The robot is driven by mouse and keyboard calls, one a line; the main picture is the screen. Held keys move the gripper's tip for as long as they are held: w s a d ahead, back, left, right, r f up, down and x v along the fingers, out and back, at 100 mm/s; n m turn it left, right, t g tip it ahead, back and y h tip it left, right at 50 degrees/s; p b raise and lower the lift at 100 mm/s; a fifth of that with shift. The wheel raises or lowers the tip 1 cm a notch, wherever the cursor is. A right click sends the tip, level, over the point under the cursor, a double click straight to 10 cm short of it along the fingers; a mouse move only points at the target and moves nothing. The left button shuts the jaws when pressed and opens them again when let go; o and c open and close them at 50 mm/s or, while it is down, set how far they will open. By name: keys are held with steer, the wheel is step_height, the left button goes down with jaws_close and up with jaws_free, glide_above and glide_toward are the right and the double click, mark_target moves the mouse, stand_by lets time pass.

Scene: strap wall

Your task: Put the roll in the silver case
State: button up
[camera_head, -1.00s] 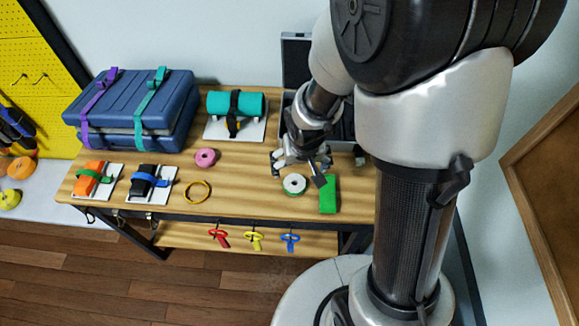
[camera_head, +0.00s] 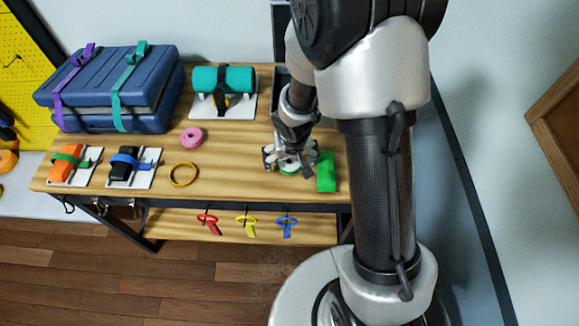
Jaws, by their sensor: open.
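A small green roll with a white core (camera_head: 289,172) lies on the wooden table, mostly covered by my gripper. My gripper (camera_head: 289,165) points down right over this roll, its fingers open and close around it; whether they touch it cannot be told. A pink roll (camera_head: 191,138) lies apart to the left. The open case (camera_head: 279,76) stands at the back of the table behind my arm, with its dark lid (camera_head: 281,32) raised against the wall. Most of its inside is hidden by my arm.
A green block (camera_head: 326,172) stands just right of my gripper. A yellow ring (camera_head: 184,174) lies to the left. A blue strapped case (camera_head: 115,88), a teal cylinder on a white board (camera_head: 222,80) and two strapped boards fill the left. Hooks with coloured straps hang below the front edge.

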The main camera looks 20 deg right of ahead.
steer(key=shift+f, duration=0.1)
steer(key=shift+c, duration=0.5)
steer(key=c, duration=1.2)
step_height(320, 180, up, 19)
steer(key=p, duration=1.1)
steer(key=n+b, duration=0.1)
steer(key=b, duration=0.4)
glide_above(292, 167)
step_height(292, 167, down, 6)
steer(key=shift+r, duration=0.15)
